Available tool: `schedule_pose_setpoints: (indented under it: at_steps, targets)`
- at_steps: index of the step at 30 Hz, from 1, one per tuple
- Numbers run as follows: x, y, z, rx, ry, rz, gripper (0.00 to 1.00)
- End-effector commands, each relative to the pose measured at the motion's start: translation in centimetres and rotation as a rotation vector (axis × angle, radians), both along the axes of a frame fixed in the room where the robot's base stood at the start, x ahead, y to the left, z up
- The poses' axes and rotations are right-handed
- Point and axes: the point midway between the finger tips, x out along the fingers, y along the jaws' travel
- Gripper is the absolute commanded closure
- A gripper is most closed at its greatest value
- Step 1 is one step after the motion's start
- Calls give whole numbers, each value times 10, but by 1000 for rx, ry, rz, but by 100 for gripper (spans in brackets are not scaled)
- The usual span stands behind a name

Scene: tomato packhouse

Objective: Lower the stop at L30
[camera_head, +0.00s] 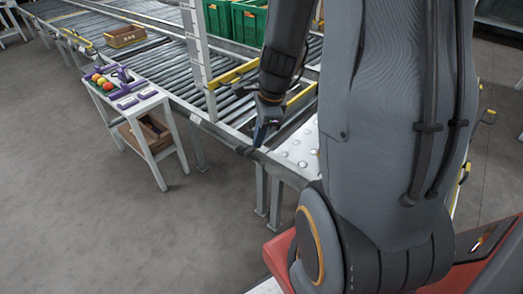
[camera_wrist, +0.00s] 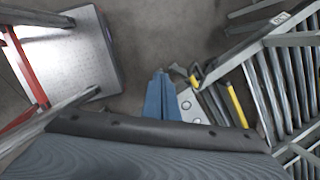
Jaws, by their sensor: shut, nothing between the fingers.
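My gripper (camera_head: 260,138) is shut and empty, low over the corner where the roller conveyor meets the ball-top plate. In the wrist view its blue fingers (camera_wrist: 160,82) point away from the camera, close together. A yellow stop bar (camera_wrist: 236,104) lies to their right, and a dark lever with a yellow part (camera_wrist: 194,80) is just beside the fingertips; I cannot tell whether they touch. In the head view a yellow bar (camera_head: 232,72) crosses the rollers, and another yellow bar (camera_head: 301,95) shows behind my gripper.
The ball-top plate (camera_head: 298,150) adjoins the conveyor rail (camera_head: 222,134). A white side table (camera_head: 150,104) with tomatoes and purple items stands left. Green crates (camera_head: 249,22) and a brown crate (camera_head: 124,37) are on the lines. The floor in front is clear.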

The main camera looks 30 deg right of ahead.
Motion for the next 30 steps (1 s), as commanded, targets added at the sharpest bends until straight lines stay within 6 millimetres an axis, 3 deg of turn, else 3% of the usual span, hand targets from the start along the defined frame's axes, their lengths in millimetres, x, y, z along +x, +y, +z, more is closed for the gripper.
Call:
schedule_pose_setpoints:
  at_steps: [3, 10, 15, 25, 30]
  targets:
    - [11, -32, -25, 51, 15, -341, 100]
    - [20, -71, -50, 114, 29, -756, 100]
    - [21, -79, -54, 127, 31, -844, 100]
    - [21, -78, -56, 127, 31, -844, 100]
    - [25, -76, -72, 128, 34, -843, 100]
